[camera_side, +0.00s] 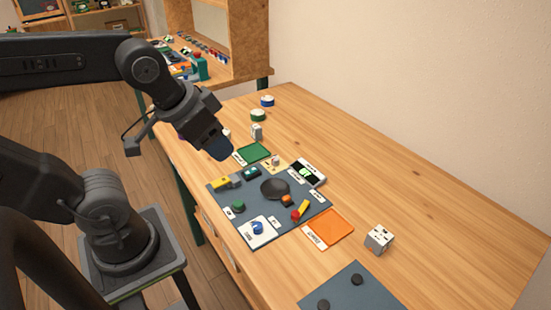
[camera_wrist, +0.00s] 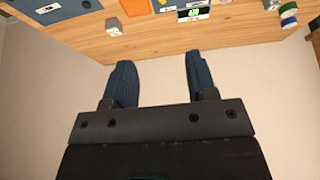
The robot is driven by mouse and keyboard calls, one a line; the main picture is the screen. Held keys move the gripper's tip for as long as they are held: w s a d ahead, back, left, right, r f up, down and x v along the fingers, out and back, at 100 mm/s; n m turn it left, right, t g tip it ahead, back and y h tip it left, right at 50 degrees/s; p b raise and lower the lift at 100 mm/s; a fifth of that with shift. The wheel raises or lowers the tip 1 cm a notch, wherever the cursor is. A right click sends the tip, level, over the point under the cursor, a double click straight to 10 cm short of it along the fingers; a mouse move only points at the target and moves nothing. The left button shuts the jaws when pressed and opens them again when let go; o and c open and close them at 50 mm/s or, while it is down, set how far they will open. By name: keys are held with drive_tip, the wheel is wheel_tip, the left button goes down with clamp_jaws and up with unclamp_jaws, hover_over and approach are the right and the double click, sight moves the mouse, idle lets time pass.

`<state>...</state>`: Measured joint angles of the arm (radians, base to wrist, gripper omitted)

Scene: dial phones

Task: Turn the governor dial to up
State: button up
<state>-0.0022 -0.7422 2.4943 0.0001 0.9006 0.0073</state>
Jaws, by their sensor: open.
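A dark grey panel (camera_side: 226,200) lies on the wooden table in the side view and carries several controls. A blue knob (camera_side: 257,228) sits on a white plate at its front corner. A green knob (camera_side: 238,206) is nearby, and a round black dial-like piece (camera_side: 275,188) is in the middle. The labels are too small to read, so I cannot tell which is the governor dial or where it points. My gripper (camera_side: 217,146) is above the panel's back left side, apart from it. In the wrist view its blue fingers (camera_wrist: 163,75) are spread and empty.
A display with green marks (camera_side: 308,173), a green mat (camera_side: 251,153) and an orange mat (camera_side: 328,228) border the panel. A pale cube (camera_side: 380,239) stands to the right. A second dark panel (camera_side: 352,290) lies in front. The table's right side is clear, up to the wall.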

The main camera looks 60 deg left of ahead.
drive_tip(key=w+a+m+g, duration=0.2)
drive_tip(key=w+a, duration=0.1)
drive_tip(key=w, duration=0.6)
drive_tip(key=m+g, duration=0.4)
drive_tip(key=m, duration=0.2)
hover_over(275, 158)
wheel_tip(275, 158, down, 15)
wheel_tip(275, 158, down, 14)
drive_tip(key=shift+d, duration=0.1)
drive_tip(key=c, duration=0.9)
drive_tip(key=shift+c, duration=0.2)
